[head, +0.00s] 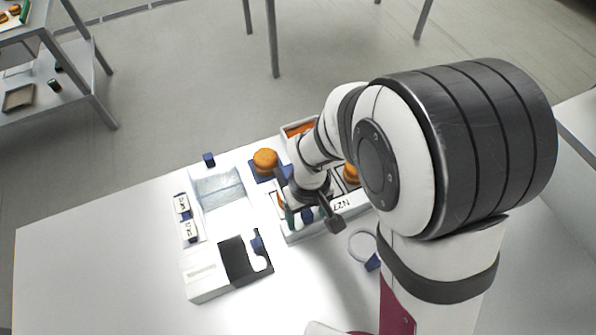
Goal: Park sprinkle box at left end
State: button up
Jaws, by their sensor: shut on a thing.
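My gripper (311,200) points down into the near left part of a white crate (346,208) marked N27. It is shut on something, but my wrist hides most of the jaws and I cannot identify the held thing. A small dark blue piece (307,215) and a teal piece (290,216) show right beside the jaws. I cannot tell for sure which thing is the sprinkle box. A white box (205,281) with a dark recess and a blue tab stands at the table's front, left of the crate.
An orange-brown round (265,160) sits on a blue base left of the crate. A pale tray (219,188), a labelled white card (187,219) and a blue cube (209,160) lie further left. The table's left end (90,260) is bare.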

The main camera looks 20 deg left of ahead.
jog(key=shift+w+d, duration=9.2)
jog(key=shift+w, duration=0.05)
jog(key=o, duration=0.9)
jog(key=shift+r, duration=0.1)
notch_tip(320, 180, up, 7)
